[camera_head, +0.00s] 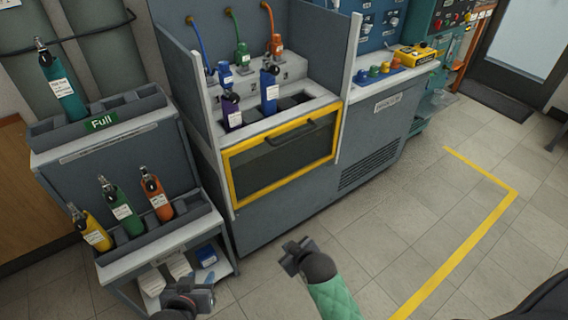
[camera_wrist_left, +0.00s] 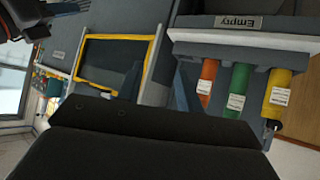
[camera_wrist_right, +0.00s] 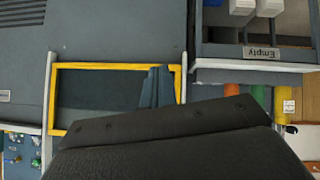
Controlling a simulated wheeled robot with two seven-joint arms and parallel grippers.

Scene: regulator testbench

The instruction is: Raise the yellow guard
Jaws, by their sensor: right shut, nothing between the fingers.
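The yellow guard (camera_head: 230,177) is a yellow frame around a dark panel on the front of the testbench, below the opening. It has a dark bar handle (camera_head: 291,131) near its top edge. The guard also shows in the left wrist view (camera_wrist_left: 152,60) and the right wrist view (camera_wrist_right: 115,66). My left gripper (camera_head: 190,297) is open and empty, low in front of the rack at the left. My right gripper (camera_head: 293,254) is shut and empty, in front of and below the guard, apart from it. Its fingers (camera_wrist_right: 156,86) cover part of the guard in the right wrist view.
Blue and purple cylinders (camera_head: 269,86) stand in the bench above the guard. A rack (camera_head: 150,254) at the left holds several cylinders, with a "Full" shelf (camera_head: 101,121) above. A console (camera_head: 380,80) stands right of the guard. The floor (camera_head: 400,205) ahead is clear.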

